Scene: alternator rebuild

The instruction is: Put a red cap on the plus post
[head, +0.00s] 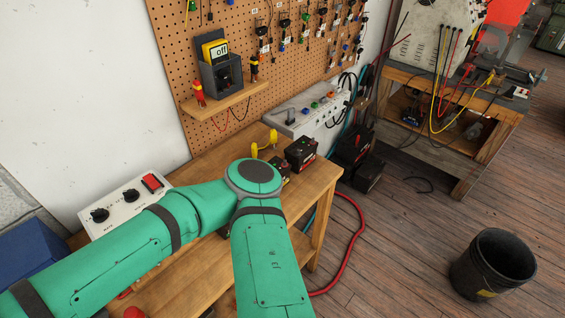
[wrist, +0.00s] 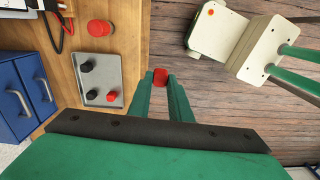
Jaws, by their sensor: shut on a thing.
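My gripper (wrist: 160,85) shows in the wrist view, its green fingers shut on a small red cap (wrist: 160,77) at their tips. The cap is over the wooden floor just off the bench edge. A grey plate (wrist: 102,76) on the bench, left of the fingers, carries two black pieces and a smaller red piece (wrist: 111,96). A larger red round piece (wrist: 98,28) is on the bench beyond it. In the head view my arm hides the gripper. A dark battery (head: 300,153) with red parts stands at the bench's far end. I cannot make out which post is the plus post.
The wooden bench (head: 210,160) holds a white control box (head: 124,205) with black knobs and a red switch. Yellow-handled pliers or clamps (head: 264,145) stand near the battery. Blue drawers (wrist: 22,95) are at the left. A black bucket (head: 493,265) stands on the floor.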

